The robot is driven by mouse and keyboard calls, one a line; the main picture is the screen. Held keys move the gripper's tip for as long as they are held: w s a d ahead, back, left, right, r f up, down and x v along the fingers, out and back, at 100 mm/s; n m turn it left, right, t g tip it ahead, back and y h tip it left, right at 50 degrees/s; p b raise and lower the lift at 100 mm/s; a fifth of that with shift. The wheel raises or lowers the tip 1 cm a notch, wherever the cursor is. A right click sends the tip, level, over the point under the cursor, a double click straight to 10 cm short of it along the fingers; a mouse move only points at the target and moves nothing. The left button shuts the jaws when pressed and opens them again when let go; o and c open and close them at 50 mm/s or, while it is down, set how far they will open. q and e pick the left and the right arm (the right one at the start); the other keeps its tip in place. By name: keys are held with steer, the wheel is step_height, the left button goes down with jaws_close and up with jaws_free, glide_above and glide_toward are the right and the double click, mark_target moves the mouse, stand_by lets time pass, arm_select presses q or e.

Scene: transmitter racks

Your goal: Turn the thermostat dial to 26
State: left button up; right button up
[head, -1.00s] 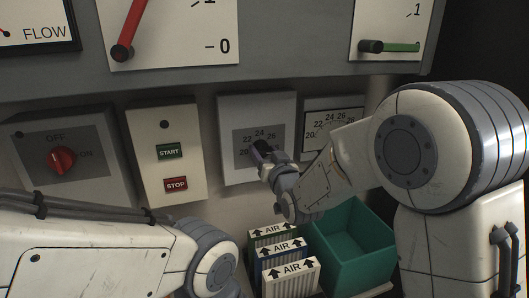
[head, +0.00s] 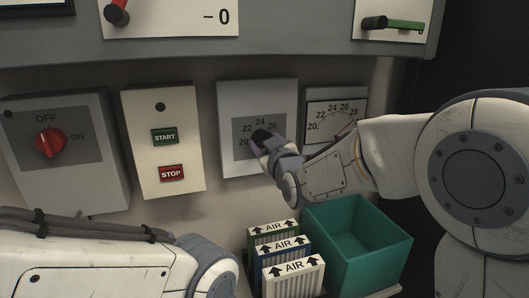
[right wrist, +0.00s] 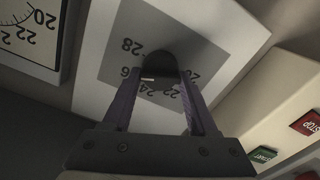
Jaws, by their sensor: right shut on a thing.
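The thermostat (head: 228,100) is a pale box with a grey dial face numbered around a dark round knob. The numbers 20 to 28 show upside down in the right wrist view, around the dark knob (right wrist: 160,66). A white mark on the knob points left there, roughly toward the partly hidden 26; its exact reading is unclear. My right gripper (head: 264,140) is at the knob, and in the right wrist view its fingers (right wrist: 160,88) are on both sides of it, shut on it. The gripper hides much of the dial in the head view. My left gripper is out of view.
A similar dial gauge (head: 336,124) hangs right of the thermostat. A START/STOP box (head: 163,155) and a red OFF/ON switch (head: 51,142) are to the left. Below are several AIR filters (head: 294,277) and an open green bin (head: 365,262). A grey panel overhangs above.

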steer(key=shift+f+n+b, duration=0.1)
steer(key=shift+n+b, duration=1)
steer(key=shift+n, duration=0.4)
steer(key=o, duration=1.4)
steer(key=shift+c, duration=0.2)
steer(key=shift+s, duration=0.1)
steer(key=b+v, duration=0.2)
steer(key=v, duration=0.8)
steer(key=shift+b, duration=0.4)
steer(key=shift+s, duration=0.15)
